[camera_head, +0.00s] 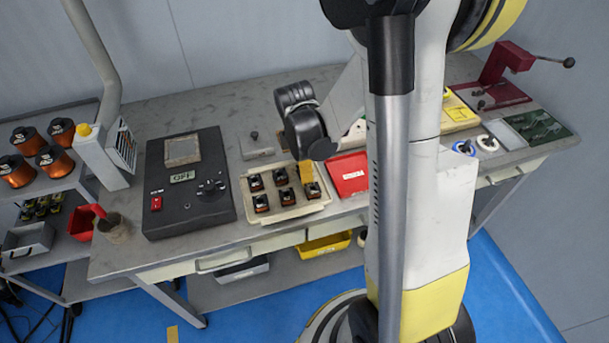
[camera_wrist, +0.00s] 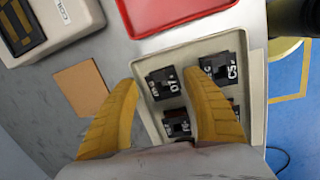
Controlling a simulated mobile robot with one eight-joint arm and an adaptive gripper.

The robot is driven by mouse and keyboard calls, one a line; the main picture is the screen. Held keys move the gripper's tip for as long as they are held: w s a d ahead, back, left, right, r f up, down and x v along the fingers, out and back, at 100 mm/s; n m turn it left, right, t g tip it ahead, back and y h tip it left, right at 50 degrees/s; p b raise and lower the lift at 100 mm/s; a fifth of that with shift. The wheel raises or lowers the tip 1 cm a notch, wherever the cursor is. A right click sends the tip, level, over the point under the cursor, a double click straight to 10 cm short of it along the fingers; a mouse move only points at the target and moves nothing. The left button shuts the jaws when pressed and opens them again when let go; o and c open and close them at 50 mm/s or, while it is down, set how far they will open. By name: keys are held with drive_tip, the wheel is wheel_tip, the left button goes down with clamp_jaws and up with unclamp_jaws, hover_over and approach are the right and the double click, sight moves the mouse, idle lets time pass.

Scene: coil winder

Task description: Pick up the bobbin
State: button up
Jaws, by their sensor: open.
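Several small black-and-copper bobbins (camera_head: 261,203) sit in rows in a cream tray (camera_head: 290,213) on the bench. In the wrist view, a bobbin (camera_wrist: 164,82) with a white label lies between and beyond my fingertips. Other bobbins in the tray (camera_wrist: 258,95) are partly covered by my fingers. My gripper (camera_wrist: 160,76) is open, its yellow fingers apart and holding nothing. In the head view, a yellow finger (camera_head: 306,172) shows over the tray's right side; contact with a bobbin cannot be told.
A red tray (camera_head: 349,174) lies right of the bobbin tray. A black control box (camera_head: 187,185) reading OFF stands to its left. Copper wire spools (camera_head: 56,160) fill the left shelf. A tan square (camera_wrist: 81,88) lies on the bench beside the tray.

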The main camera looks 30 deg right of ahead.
drive_tip(key=c, duration=1.2)
drive_tip(key=shift+r, duration=0.15)
drive_tip(key=shift+r, duration=0.2)
wheel_tip(320, 180, up, 4)
drive_tip(key=p, duration=0.2)
drive_tip(key=shift+f+p, duration=0.1)
drive_tip(key=shift+p, duration=0.25)
drive_tip(key=s+d+r+p, duration=0.4)
drive_tip(key=s+d+r, duration=0.1)
drive_tip(key=d, duration=0.5)
drive_tip(key=shift+s+r, duration=0.35)
drive_tip(key=shift+r, duration=0.45)
drive_tip(key=shift+w, duration=0.1)
